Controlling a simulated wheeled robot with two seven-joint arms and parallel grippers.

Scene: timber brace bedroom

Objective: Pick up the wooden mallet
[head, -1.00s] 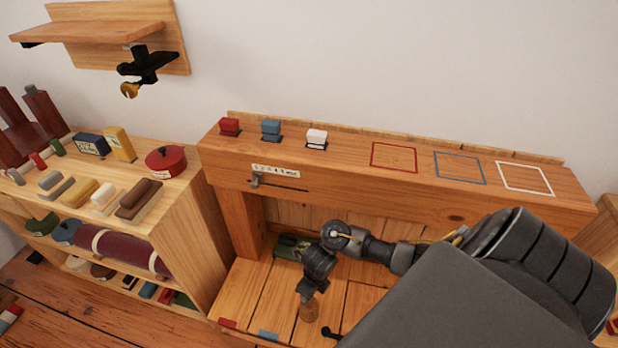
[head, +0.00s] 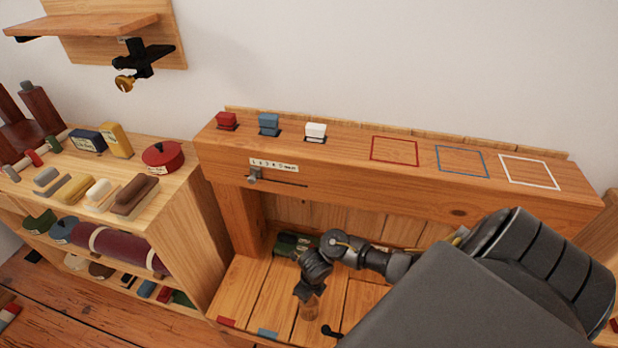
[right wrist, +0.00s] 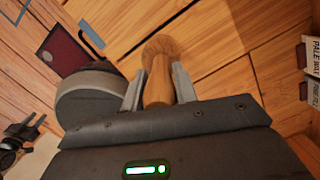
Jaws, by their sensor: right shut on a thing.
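The wooden mallet (right wrist: 158,88) shows in the right wrist view as a light wooden piece with a rounded wider end and a narrower part between my fingers. My right gripper (right wrist: 158,80) is shut on this narrower part, one finger on each side. In the head view the mallet (head: 310,306) is a short wooden stub just below my right gripper (head: 309,292), over the plank surface. The rest of the mallet is hidden, and I cannot tell whether it touches the planks. My left gripper is not in view.
A timber beam (head: 345,165) with red, blue and white blocks and coloured outlines spans behind the arm. A green box (head: 292,243) sits under it. A shelf unit (head: 180,235) with many items stands left. A black clamp (head: 145,60) hangs at upper left.

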